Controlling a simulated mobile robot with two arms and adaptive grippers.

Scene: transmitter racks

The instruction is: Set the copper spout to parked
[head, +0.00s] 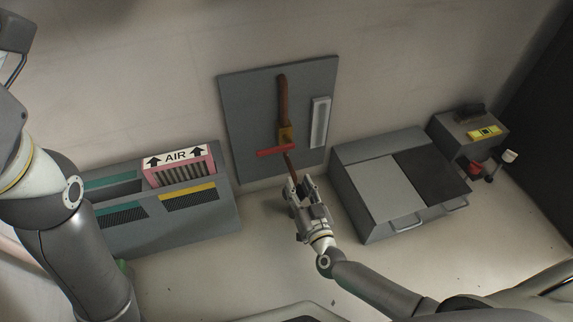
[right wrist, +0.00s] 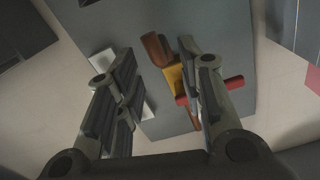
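The copper spout (head: 290,162) sticks out below a brass body (head: 286,135) on a grey wall panel (head: 240,115). My right gripper (head: 302,182) is at the spout's lower end. In the right wrist view, my right gripper (right wrist: 158,60) is open, its fingers apart; the spout's end (right wrist: 155,47) shows between them. One finger partly hides the brass body (right wrist: 175,78) and the red handle (right wrist: 235,82). Contact cannot be told. Only my left arm shows, not its fingers.
A pale upright strip (head: 320,122) is on the panel, right of the pipe. A grey cabinet (head: 384,188) stands to the right, with a smaller box (head: 462,132) beyond. On the left is a grey rack (head: 228,205) with a pink-edged AIR filter (head: 178,165). Floor below the panel is clear.

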